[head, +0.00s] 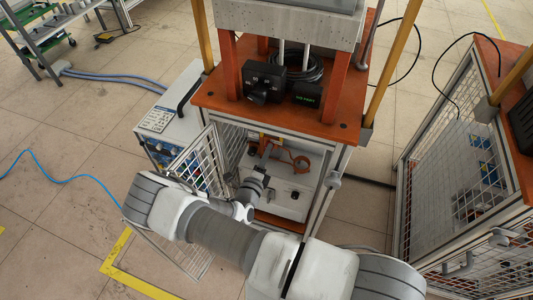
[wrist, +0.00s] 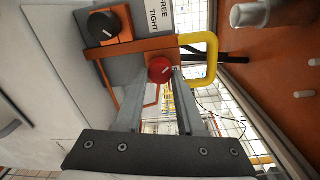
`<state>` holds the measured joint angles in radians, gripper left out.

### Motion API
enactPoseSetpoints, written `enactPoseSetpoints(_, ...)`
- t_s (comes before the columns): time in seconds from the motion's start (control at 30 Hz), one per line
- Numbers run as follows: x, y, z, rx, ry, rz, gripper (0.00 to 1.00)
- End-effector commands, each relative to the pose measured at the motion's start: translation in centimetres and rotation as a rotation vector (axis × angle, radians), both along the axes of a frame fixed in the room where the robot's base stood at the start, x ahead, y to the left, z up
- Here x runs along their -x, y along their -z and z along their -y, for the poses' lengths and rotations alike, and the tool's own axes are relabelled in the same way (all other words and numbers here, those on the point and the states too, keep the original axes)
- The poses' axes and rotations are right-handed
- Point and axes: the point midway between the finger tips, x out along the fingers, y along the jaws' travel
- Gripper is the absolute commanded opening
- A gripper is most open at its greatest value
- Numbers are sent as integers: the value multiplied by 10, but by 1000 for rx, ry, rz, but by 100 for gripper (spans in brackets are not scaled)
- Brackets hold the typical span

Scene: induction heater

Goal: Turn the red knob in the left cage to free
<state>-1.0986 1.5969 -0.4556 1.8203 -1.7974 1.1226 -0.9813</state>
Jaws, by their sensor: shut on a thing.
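The red knob (wrist: 160,68) shows in the wrist view on an orange bracket. The two grey fingers of my gripper (wrist: 161,80) close on it from both sides at their tips. A plate with the words FREE and TIGHT (wrist: 160,15) is just above the knob in this view. In the head view my gripper (head: 265,158) reaches into the open cage under the orange tabletop. The red knob is not clearly distinguishable there.
A black knob (wrist: 103,28) sits up and left of the red one. A yellow bar (wrist: 212,62) bends close by on the right. The open mesh door (head: 195,165) stands left of my wrist. Another cage (head: 450,170) is at right.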

Motion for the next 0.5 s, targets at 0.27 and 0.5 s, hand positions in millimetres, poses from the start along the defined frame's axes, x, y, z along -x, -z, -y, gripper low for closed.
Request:
enactPoseSetpoints(0.27, 1, 1, 0, 105, 1, -45, 0)
enactPoseSetpoints(0.5, 1, 1, 1, 134, 2, -58, 0)
